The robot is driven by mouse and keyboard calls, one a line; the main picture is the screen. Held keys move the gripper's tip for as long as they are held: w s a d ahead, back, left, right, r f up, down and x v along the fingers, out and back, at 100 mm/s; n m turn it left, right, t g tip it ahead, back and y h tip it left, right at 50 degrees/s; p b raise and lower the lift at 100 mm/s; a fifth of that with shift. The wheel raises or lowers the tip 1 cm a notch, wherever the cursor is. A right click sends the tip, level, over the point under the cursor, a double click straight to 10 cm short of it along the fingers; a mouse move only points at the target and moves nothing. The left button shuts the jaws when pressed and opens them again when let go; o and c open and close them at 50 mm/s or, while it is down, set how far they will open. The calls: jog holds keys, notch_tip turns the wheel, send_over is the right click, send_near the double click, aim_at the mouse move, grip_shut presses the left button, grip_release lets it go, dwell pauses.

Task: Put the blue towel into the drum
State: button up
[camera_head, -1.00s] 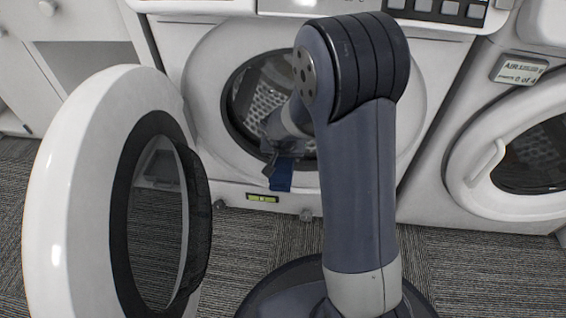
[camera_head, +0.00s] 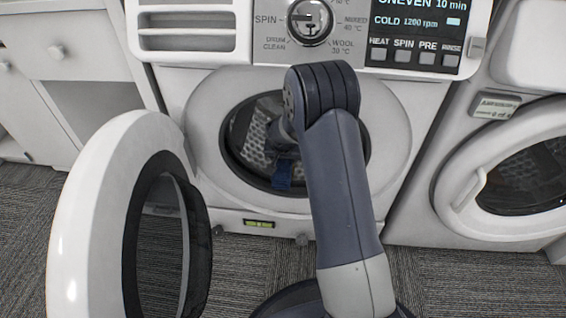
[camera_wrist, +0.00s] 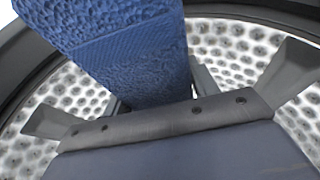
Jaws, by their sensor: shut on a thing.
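The blue towel (camera_wrist: 130,60) fills the upper middle of the wrist view, held in my gripper (camera_wrist: 155,105). The finger parts show at both sides of the towel. Behind it is the perforated metal wall of the drum (camera_wrist: 245,45). In the head view the towel (camera_head: 283,174) hangs as a small blue patch at the drum opening, and the drum (camera_head: 252,135) shows behind it. The gripper is mostly hidden by my arm in the head view. The towel appears within the opening's rim, but its exact depth is unclear.
The washer's round door (camera_head: 85,225) stands open at the left. A control panel (camera_head: 420,35) is above the opening. A second machine with a closed round door (camera_head: 510,170) stands at the right. White cabinets (camera_head: 75,60) are at the far left; carpet lies in front.

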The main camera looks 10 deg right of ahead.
jog(key=shift+w+d+f+b, duration=0.15)
jog(key=shift+w+d+f, duration=0.35)
jog(key=shift+w, duration=1.35)
jog(key=shift+w+d+f+b, duration=0.2)
jog(key=shift+w+d, duration=0.5)
jog(key=shift+w, duration=1.15)
jog(key=shift+w+d+f+b, duration=0.1)
jog(key=shift+w+d+f, duration=0.4)
jog(key=shift+w, duration=1.35)
jog(key=shift+d+r, duration=0.1)
jog(key=shift+r, duration=0.1)
